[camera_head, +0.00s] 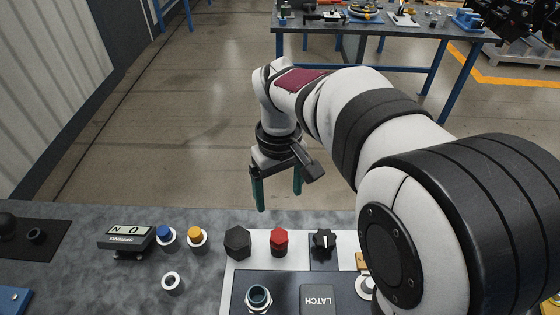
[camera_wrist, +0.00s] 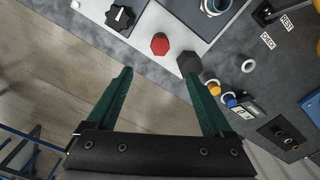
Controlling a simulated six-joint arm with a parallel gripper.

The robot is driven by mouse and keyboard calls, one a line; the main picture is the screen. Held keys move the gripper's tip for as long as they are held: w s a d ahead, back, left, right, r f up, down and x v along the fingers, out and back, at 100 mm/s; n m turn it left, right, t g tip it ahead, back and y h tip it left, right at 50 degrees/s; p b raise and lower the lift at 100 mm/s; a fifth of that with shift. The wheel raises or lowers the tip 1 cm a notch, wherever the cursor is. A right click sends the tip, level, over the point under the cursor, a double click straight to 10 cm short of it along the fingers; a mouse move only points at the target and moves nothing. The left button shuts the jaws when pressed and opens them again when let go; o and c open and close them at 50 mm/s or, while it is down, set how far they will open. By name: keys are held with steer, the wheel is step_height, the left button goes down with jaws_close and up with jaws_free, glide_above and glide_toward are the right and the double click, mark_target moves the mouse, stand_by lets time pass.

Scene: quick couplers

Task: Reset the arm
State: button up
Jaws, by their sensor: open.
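My gripper (camera_head: 278,188) hangs fingers down, above and beyond the far edge of the bench. Its two green fingers are apart, with nothing between them. The wrist view also shows the open gripper (camera_wrist: 163,90), with the floor and bench edge behind it. My arm reaches in from the right and hides the right part of the bench.
Near the bench edge (camera_head: 60,225) stand a force readout (camera_head: 128,238), blue (camera_head: 166,236) and yellow (camera_head: 196,237) couplers, a black hex part (camera_head: 237,242), a red knob (camera_head: 279,241) and a black knob (camera_head: 323,242). Floor beyond is clear; another table (camera_head: 400,27) stands behind.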

stand_by(0.3)
steer(key=s+d+m, duration=0.2)
steer(key=s+m, duration=0.2)
steer(key=s, duration=0.3)
steer(key=s+d+m+y, duration=0.1)
steer(key=s+d+m, duration=0.2)
steer(key=s, duration=0.4)
steer(key=s+d+f+m, duration=0.1)
steer(key=s+m, duration=0.3)
steer(key=s, duration=0.4)
steer(key=shift+d+m+y, duration=0.3)
steer(key=shift+d+y, duration=0.1)
steer(key=shift+d, duration=0.35)
